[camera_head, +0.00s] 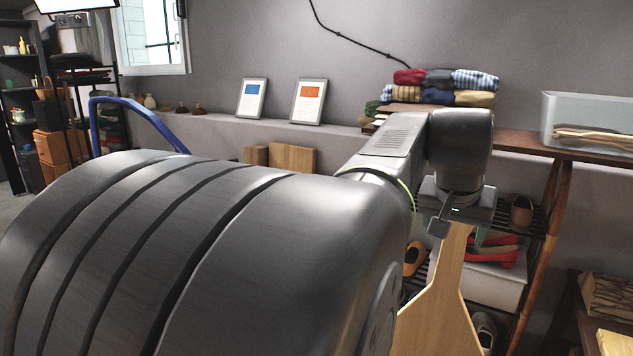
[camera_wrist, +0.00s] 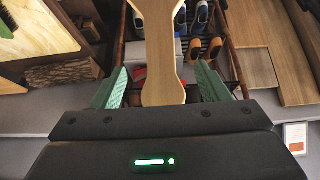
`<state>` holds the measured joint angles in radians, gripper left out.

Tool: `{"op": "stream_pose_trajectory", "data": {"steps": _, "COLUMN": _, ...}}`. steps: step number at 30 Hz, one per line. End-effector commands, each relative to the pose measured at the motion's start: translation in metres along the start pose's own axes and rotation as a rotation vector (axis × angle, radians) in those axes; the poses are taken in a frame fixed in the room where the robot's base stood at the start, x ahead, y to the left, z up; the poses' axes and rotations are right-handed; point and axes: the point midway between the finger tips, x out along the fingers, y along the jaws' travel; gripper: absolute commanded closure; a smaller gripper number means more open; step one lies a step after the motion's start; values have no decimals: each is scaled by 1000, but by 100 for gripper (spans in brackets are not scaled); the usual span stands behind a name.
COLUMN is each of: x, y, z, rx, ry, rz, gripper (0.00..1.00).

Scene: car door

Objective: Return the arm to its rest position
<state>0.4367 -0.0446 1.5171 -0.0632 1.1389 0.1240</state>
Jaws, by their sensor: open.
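My gripper (camera_head: 455,212) hangs at the end of my bent arm, at the right of the head view, in front of a shoe rack. In the wrist view my gripper (camera_wrist: 161,72) shows two green fingers spread wide apart, with nothing clasped. A pale wooden board with a narrow neck (camera_head: 444,290) stands below my gripper in the head view. The board (camera_wrist: 160,50) also shows between the fingers in the wrist view. Its distance from them is hard to tell.
The shoe rack (camera_head: 541,222) holds several shoes. Folded clothes (camera_head: 455,98) and a clear bin (camera_head: 585,125) sit on the ledge behind. Two framed cards (camera_head: 308,101) lean on the wall. A blue tube (camera_head: 138,108) curves at the left.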

Motion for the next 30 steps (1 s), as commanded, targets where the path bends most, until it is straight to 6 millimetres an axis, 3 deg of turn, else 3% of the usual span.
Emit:
{"op": "stream_pose_trajectory", "data": {"steps": 7, "x": -50, "y": 0, "z": -1, "rx": 0, "ry": 3, "rz": -1, "gripper": 31}}
{"op": "stream_pose_trajectory", "data": {"steps": 9, "x": -26, "y": 0, "z": 2, "rx": 0, "ry": -5, "rz": 1, "gripper": 31}}
{"op": "stream_pose_trajectory", "data": {"steps": 27, "x": 95, "y": 0, "z": 2, "rx": 0, "ry": -6, "rz": 0, "gripper": 31}}
{"op": "stream_pose_trajectory", "data": {"steps": 30, "x": 72, "y": 0, "z": -12, "rx": 0, "ry": 1, "rz": 0, "gripper": 31}}
